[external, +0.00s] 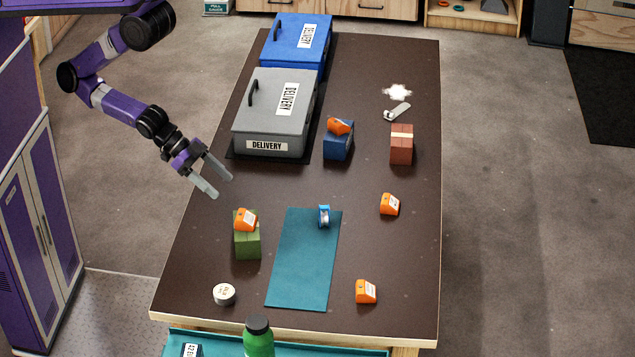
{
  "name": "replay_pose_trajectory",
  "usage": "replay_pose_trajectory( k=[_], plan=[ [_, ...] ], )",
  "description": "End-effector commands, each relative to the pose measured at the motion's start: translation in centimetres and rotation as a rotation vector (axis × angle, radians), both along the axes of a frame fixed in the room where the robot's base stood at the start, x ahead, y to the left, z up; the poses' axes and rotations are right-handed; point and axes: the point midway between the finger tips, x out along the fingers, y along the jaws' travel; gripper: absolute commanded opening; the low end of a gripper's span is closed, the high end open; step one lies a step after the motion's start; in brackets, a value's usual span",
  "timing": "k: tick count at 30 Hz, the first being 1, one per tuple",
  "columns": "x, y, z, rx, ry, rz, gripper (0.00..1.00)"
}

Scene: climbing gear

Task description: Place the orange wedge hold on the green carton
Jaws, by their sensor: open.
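The green carton (248,244) stands on the dark table at the left front. An orange wedge hold (246,220) rests on top of it. Two more orange wedge holds lie on the bare table, one at the right middle (390,204) and one at the right front (366,291). My gripper (223,188) is open and empty, fingers pointing down and to the right. In the picture it is just above and left of the green carton, apart from it.
A grey delivery box (272,118) and a blue one (296,48) stand at the back left. A brown carton (401,148) is at the right. A teal mat (300,270) holds a blue tape-like item (324,216). A white round item (224,294) lies near the front edge.

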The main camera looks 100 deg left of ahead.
Motion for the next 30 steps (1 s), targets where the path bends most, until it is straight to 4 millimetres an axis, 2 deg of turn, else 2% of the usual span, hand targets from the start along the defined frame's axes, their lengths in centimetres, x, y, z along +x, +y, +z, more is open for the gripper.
replay_pose_trajectory(
  k=[1, 6, 12, 16, 24, 26, 30],
  plan=[
    [-0.5, 1.5, 0.4, -0.009, -0.03, 0.023, 0.7],
    [-1.5, 5.8, 4.0, -0.014, -0.205, 0.105, 0.7],
    [-2.9, 9.6, 7.6, 0.028, -0.345, 0.205, 0.7],
    [-3.2, 10.4, 8.4, 0.043, -0.378, 0.228, 0.7],
    [-3.2, 10.4, 8.4, 0.042, -0.381, 0.227, 0.7],
    [-3.2, 10.4, 8.0, 0.042, -0.381, 0.227, 0.7],
    [-3.2, 10.4, 6.0, 0.042, -0.381, 0.227, 0.7]
  ],
)
